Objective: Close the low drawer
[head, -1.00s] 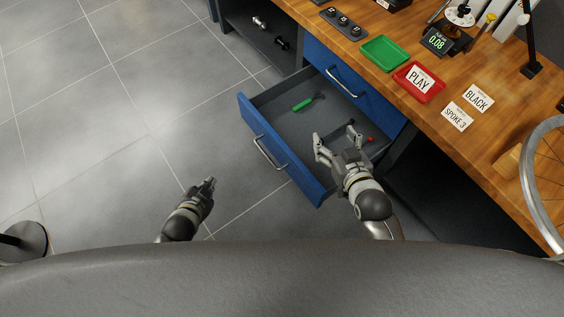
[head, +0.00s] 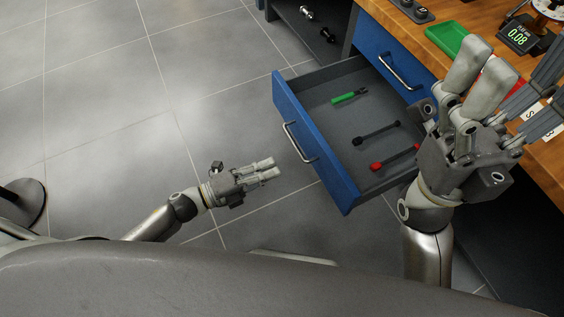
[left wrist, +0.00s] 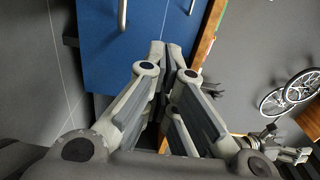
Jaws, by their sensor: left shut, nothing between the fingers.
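The low drawer (head: 345,190) is pulled open in the head view, its blue front and handle facing the floor at left. A green-handled tool (head: 348,97), a black tool (head: 376,133) and a red-handled tool (head: 395,158) lie in it. My left gripper (head: 272,168) is shut and empty, left of the drawer front and apart from it. In the left wrist view its fingertips (left wrist: 165,47) point at blue panels with handles. My right gripper (head: 507,68) is raised with its fingers spread, empty, and hides the drawer's right end and part of the bench.
A closed blue drawer (head: 390,55) sits above, under the wooden bench top (head: 548,155). A green tray (head: 446,38) and a digital display (head: 518,37) are on the bench.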

